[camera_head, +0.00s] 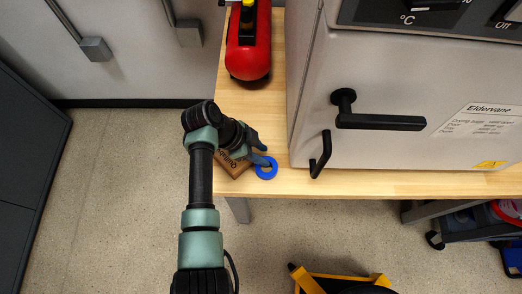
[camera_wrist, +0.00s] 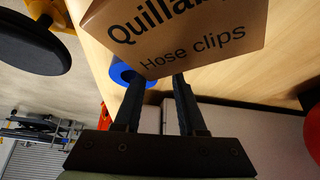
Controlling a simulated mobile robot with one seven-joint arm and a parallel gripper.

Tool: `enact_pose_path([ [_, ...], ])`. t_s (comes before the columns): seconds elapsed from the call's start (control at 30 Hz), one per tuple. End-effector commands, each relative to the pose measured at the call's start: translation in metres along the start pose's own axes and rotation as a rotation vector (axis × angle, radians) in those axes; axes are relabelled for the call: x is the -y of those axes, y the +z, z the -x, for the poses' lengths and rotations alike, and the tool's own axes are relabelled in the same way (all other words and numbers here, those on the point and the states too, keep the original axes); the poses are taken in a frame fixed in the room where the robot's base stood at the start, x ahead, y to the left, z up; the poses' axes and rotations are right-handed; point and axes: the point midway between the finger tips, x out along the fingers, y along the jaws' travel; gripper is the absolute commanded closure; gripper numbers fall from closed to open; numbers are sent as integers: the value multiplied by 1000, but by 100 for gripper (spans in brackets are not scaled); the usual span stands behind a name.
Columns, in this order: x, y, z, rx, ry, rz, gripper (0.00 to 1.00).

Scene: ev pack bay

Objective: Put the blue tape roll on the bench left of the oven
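The blue tape roll (camera_head: 267,174) lies on the wooden bench (camera_head: 400,184), left of the oven (camera_head: 400,75) and close to the front edge. The blue roll (camera_wrist: 121,72) shows there behind the left fingertip, partly hidden by a box. I cannot tell whether that finger touches the roll.
A cardboard hose clips box (camera_wrist: 190,30) stands very close to my fingers; in the head view the box (camera_head: 233,167) is partly under my wrist. The oven's black handle (camera_head: 380,122) sticks out at right.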

Motion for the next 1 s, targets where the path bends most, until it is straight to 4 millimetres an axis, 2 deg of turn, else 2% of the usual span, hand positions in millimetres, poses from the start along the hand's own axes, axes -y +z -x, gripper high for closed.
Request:
enact_pose_path([
  [0.27,0,-2,2,0,0,0,60],
  [0.37,1,-1,16,0,-3,1,60],
  [0.7,1,-1,88,0,-4,0,60],
  [0.83,1,-1,108,0,-3,1,60],
  [1.0,0,-1,121,0,0,0,60],
])
